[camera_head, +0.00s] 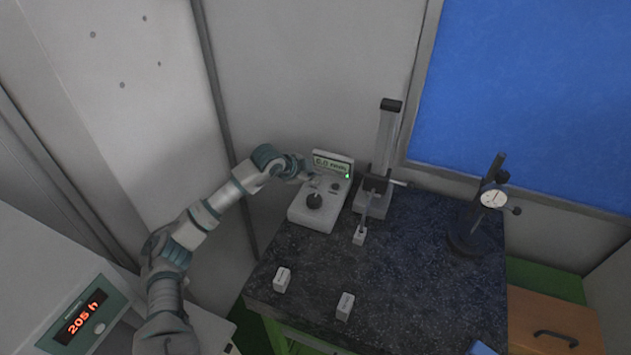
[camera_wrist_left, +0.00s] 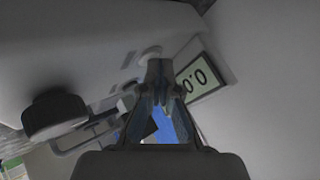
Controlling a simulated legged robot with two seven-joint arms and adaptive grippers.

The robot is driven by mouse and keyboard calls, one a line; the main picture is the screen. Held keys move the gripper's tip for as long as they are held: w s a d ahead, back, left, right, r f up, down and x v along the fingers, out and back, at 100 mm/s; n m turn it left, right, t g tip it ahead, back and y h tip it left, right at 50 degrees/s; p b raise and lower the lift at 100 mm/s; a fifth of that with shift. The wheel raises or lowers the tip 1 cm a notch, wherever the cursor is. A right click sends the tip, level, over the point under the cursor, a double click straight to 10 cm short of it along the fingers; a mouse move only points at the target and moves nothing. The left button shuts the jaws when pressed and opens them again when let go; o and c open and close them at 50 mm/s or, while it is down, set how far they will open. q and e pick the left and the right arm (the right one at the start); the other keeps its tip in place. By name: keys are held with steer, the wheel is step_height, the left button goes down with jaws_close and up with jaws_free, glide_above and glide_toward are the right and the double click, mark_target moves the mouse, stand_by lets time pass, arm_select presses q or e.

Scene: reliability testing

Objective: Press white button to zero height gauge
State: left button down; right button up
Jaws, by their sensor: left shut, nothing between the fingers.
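The white control box (camera_head: 300,212) of the height gauge stands at the back left of the dark table. Its display (camera_head: 332,164) reads 0.0 mm and shows in the left wrist view (camera_wrist_left: 194,84). A black knob (camera_head: 314,201) sits on the box; it is at the left in the wrist view (camera_wrist_left: 55,115). My left gripper (camera_head: 314,180) is over the box, just below the display, shut and empty. In the wrist view its fingertips (camera_wrist_left: 160,66) overlap a pale round button (camera_wrist_left: 151,53); I cannot tell whether they touch it. My right gripper is not in view.
The gauge column (camera_head: 386,135) stands right of the box, its probe above a small white block (camera_head: 360,237). Two more white blocks (camera_head: 282,280) (camera_head: 345,306) lie near the front. A dial indicator stand (camera_head: 470,226) is at the right. The table's middle is clear.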

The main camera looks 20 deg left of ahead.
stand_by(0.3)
arm_select(q)
steer(key=shift+d+r+p, duration=0.1)
steer(key=shift+r+p, duration=0.4)
steer(key=shift+r, duration=0.3)
steer(key=shift+r+p, duration=1.55)
steer(key=shift+r, duration=1)
steer(key=shift+d+f, duration=0.1)
